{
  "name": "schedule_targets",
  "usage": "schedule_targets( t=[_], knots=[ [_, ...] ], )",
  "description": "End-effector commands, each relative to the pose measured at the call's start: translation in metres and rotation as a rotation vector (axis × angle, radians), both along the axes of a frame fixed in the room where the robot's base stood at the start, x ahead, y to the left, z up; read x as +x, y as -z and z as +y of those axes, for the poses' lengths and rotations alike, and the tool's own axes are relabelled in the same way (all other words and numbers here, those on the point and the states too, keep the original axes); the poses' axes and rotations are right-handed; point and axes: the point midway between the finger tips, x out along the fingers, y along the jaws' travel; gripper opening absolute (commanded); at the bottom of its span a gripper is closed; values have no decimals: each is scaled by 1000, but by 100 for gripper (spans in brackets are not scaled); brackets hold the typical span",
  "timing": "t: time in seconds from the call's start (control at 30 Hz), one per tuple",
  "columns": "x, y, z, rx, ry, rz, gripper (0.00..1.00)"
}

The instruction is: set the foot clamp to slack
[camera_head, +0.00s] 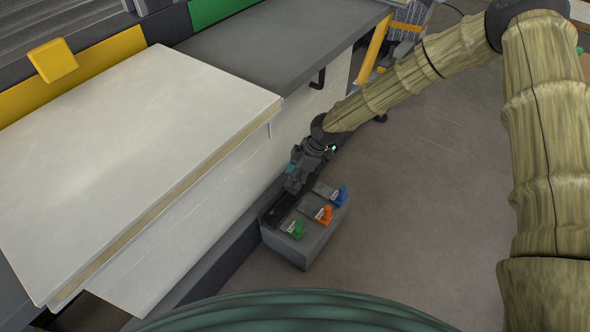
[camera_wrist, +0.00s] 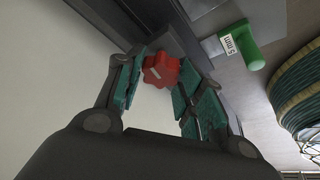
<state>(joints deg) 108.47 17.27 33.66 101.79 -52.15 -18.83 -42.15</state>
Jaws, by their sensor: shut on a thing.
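A red star-shaped knob (camera_wrist: 160,70) with a small pale mark sits against a grey block in the wrist view, low by the white cabinet. It is the only clamp-like part that I can make out. My gripper (camera_wrist: 157,84) is shut on this knob, with a teal pad on either side of it. In the head view my gripper (camera_head: 292,185) is down by the grey box's back edge, and the knob is hidden there. I cannot read the knob's setting.
A grey box (camera_head: 310,243) stands on the floor with green (camera_head: 297,229), orange (camera_head: 325,214) and blue (camera_head: 341,196) handled pieces on top. The green piece (camera_wrist: 240,45) has a "5 mm" label. A white panel (camera_head: 130,150) overhangs at left.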

Motion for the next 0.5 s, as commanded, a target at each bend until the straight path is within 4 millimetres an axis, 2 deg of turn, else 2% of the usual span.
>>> schedule_targets(
  t=[0.03,0.5],
  knots=[
    [1,-5,0,2,-14,0,14],
    [1,-1,0,2,-104,-2,14]
  ],
)
